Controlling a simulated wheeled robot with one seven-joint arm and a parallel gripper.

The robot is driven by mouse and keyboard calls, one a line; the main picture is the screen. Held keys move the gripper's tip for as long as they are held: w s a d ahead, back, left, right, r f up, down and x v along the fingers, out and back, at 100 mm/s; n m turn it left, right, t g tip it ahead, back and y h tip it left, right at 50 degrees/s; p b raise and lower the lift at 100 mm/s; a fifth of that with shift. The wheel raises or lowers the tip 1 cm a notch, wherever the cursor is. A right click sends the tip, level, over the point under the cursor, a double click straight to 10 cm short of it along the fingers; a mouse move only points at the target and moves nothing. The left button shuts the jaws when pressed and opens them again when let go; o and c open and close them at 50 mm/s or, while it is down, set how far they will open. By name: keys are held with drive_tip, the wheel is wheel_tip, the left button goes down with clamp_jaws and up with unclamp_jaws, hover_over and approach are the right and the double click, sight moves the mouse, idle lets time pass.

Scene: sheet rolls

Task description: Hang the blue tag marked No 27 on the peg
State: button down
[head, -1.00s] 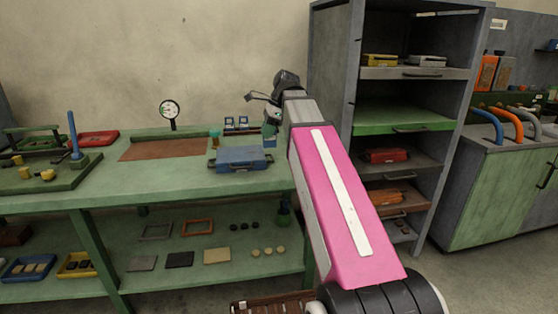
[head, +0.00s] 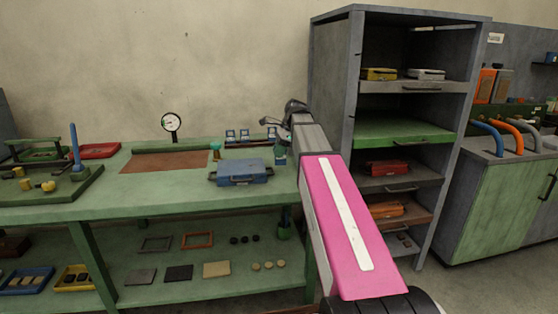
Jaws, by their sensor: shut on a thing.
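My gripper (head: 272,122) is at the end of my raised arm, above the back right of the green bench. It is small and dark here, with its jaws mostly turned away. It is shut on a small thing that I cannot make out. Small blue-and-white pieces stand in a row at the back of the bench, one at the left (head: 230,135) and one beside it (head: 244,134); another is just below my gripper. No number is readable on any of them. I cannot tell which part is the peg.
A blue case (head: 241,174) lies on the bench in front of the row. A dial gauge (head: 171,123) stands behind a brown mat (head: 165,161). A tall grey shelf unit (head: 333,120) stands close to the right of my gripper. A blue post (head: 76,147) rises at the left.

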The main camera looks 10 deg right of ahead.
sight(277, 165)
drive_tip(key=shift+f, duration=1.85)
drive_tip(key=shift+f, duration=0.25)
drive_tip(key=c, duration=1.1)
unclamp_jaws()
